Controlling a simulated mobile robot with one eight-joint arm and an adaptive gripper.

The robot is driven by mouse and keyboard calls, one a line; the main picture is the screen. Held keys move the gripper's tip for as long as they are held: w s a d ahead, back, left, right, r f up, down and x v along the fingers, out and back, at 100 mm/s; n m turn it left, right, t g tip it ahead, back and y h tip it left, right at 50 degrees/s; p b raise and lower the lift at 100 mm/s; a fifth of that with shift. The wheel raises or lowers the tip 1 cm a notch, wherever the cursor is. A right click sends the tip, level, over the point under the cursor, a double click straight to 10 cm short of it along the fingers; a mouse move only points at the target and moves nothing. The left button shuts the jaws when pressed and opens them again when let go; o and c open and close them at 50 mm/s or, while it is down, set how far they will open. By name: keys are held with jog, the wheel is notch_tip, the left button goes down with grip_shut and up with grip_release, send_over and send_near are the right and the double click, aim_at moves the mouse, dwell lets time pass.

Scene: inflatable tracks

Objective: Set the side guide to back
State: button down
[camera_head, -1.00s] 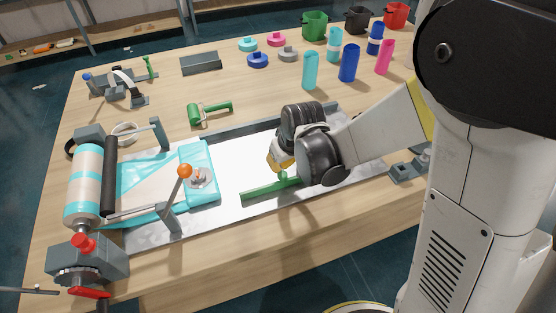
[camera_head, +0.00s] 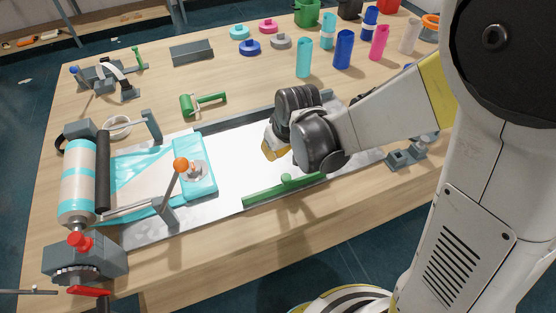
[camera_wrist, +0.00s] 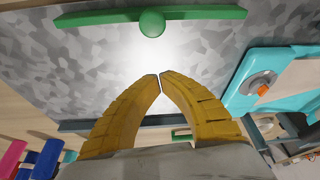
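The side guide is a green bar with a round knob (camera_head: 286,182), lying along the front edge of the pale machine bed (camera_head: 245,160). In the wrist view the green side guide (camera_wrist: 205,14) spans the top of the picture. My gripper (camera_head: 273,154) is over the middle of the bed, behind the guide and apart from it. In the wrist view the yellow fingertips of my gripper (camera_wrist: 160,75) meet with nothing between them. The dark grey rail (camera_wrist: 75,125) at the back of the bed shows behind the fingers.
A teal folded sheet or pack (camera_head: 205,165) and an orange-knobbed lever (camera_head: 181,165) are left of my gripper. A striped roll (camera_head: 78,180) stands at the far left. A green hand roller (camera_head: 195,103) lies behind the bed. Colored cylinders (camera_head: 344,50) stand at the back right.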

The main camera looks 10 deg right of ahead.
jog(key=p+v, duration=0.2)
jog(key=v, duration=0.7)
jog(key=shift+s+d+p, duration=0.2)
jog(key=shift+s+p, duration=0.05)
jog(key=shift+p, duration=0.15)
jog(key=shift+d, duration=0.1)
jog(key=s+d+r+m+t+h+b, duration=0.1)
jog(key=s+d+r+m+t+b, duration=0.2)
jog(key=s+d, duration=0.8)
notch_tip(320, 180, up, 3)
jog(key=shift+s+d+f+m+h+b, duration=0.1)
jog(key=shift+s+d+m+h+b, duration=0.2)
jog(key=shift+d+m+b, duration=0.45)
jog(key=shift+a+m, duration=0.15)
jog(key=shift+m, duration=0.1)
